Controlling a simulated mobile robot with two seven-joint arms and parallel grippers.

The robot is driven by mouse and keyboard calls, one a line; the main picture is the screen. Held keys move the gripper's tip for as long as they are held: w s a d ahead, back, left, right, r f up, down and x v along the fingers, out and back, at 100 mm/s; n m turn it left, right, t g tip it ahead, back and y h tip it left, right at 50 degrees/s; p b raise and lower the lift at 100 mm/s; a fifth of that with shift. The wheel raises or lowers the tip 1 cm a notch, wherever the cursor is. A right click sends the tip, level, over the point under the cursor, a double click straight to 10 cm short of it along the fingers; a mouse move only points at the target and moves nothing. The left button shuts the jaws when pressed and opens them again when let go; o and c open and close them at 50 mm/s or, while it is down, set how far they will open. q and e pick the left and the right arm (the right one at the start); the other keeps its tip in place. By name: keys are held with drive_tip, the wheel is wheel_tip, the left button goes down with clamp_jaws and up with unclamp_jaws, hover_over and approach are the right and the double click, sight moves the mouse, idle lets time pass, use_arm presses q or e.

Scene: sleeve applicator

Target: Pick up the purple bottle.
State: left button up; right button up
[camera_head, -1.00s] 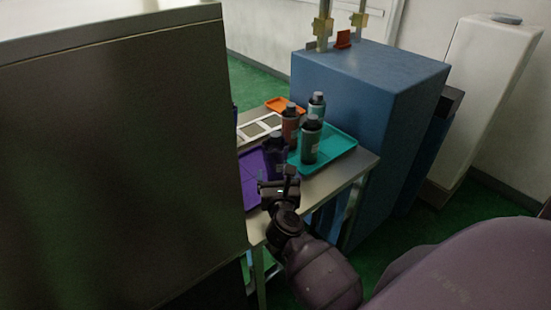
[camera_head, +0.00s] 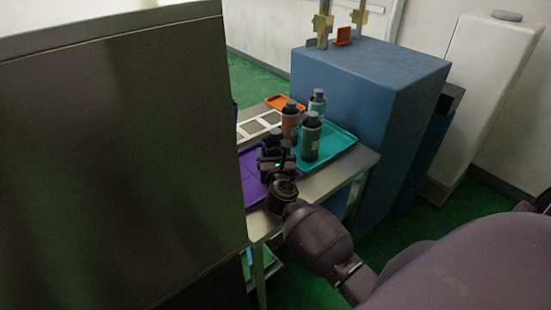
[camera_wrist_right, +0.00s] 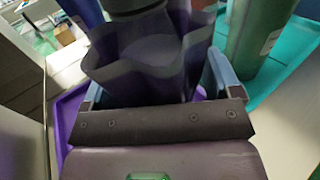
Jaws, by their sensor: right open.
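The purple bottle (camera_wrist_right: 150,55) stands between the two fingers of my right gripper (camera_wrist_right: 157,80) in the right wrist view, close in front of the palm. The fingers are open, one on each side of it; whether they touch it I cannot tell. In the head view my right gripper (camera_head: 276,160) hides most of the bottle, and only its dark cap (camera_head: 273,133) shows clearly. The bottle is by the purple tray (camera_head: 251,178); its base is hidden. My left gripper is not in view.
A teal tray (camera_head: 343,138) holds a green bottle (camera_head: 311,138) and a teal bottle (camera_head: 318,102), with a red-brown bottle (camera_head: 290,120) beside them. An orange tray (camera_head: 284,102) lies behind. A tall dark panel (camera_head: 120,150) blocks the left; a blue cabinet (camera_head: 365,85) stands right.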

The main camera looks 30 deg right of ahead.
drive_tip(key=shift+c, duration=0.2)
drive_tip(key=c, duration=0.9)
drive_tip(key=shift+c, duration=1.1)
drive_tip(key=shift+r, duration=0.15)
